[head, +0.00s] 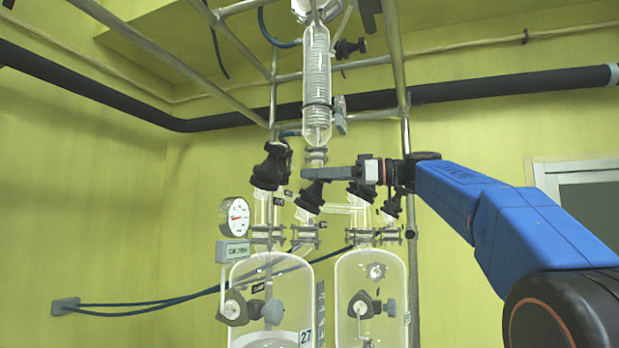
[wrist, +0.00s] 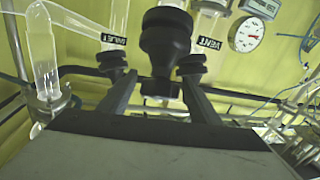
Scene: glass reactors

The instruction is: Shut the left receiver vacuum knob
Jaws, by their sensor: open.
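My gripper (head: 306,174) reaches in from the right among the black valve knobs above the two glass receivers. In the wrist view, my open gripper (wrist: 160,80) has one finger on each side of a large black knob (wrist: 165,40); contact cannot be told. The picture there looks upside down. Beside this knob are an INLET knob (wrist: 110,62) and a VENT knob (wrist: 192,66). In the head view, a large black knob (head: 270,166) stands above the left receiver (head: 265,285), and another knob (head: 310,196) sits just below my fingertips. No vacuum label is readable.
The right receiver (head: 370,275) stands close by with its own knobs (head: 360,191). A round gauge (head: 235,217) is at the left. A glass condenser (head: 317,85) and metal frame poles (head: 402,90) rise above and behind my gripper. Free room lies left of the gauge.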

